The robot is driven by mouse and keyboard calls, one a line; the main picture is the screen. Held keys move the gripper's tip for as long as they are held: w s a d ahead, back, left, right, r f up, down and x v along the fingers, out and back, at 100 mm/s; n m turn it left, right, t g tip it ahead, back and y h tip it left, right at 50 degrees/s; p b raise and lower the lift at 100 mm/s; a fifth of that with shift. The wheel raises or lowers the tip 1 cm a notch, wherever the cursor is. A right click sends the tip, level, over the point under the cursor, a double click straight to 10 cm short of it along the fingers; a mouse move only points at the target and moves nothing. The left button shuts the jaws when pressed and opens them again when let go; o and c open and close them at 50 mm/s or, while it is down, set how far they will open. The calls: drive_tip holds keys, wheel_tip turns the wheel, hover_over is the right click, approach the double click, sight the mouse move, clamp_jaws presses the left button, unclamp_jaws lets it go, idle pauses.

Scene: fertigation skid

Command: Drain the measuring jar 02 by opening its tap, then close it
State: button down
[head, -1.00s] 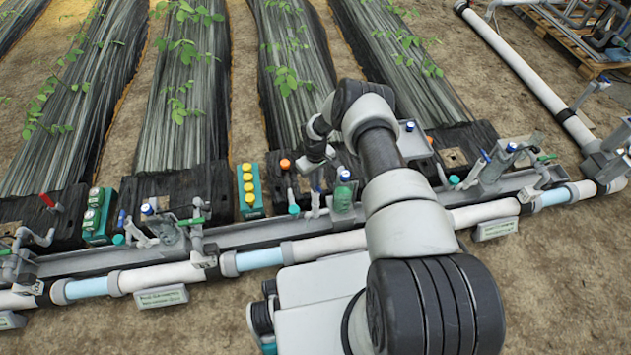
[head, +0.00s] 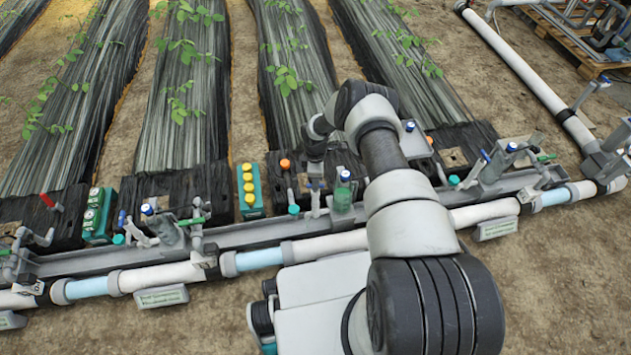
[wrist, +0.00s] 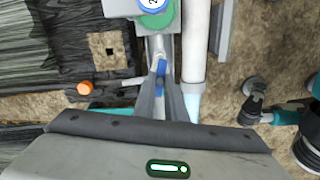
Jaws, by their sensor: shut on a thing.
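My gripper (wrist: 162,85) is shut on a small blue tap handle (wrist: 161,68), which shows between its two dark fingers in the wrist view. The grey tap body lies just beyond the fingertips. In the head view the jar (head: 343,196) stands just right of my gripper, on the grey rail. The fingertips are too small to make out in that view.
An orange cap (wrist: 85,88) is left of the gripper. A white pipe (wrist: 196,45) runs close to the right of the tap. Bare soil lies in front.

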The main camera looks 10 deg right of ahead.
drive_tip(key=shift+n, duration=1.1)
drive_tip(key=c, duration=1.8)
unclamp_jaws()
wheel_tip(320, 180, up, 17)
drive_tip(key=p, duration=0.4)
drive_tip(key=shift+r+p, duration=0.2)
drive_tip(key=shift+p, duration=0.2)
drive_tip(key=shift+r, duration=0.1)
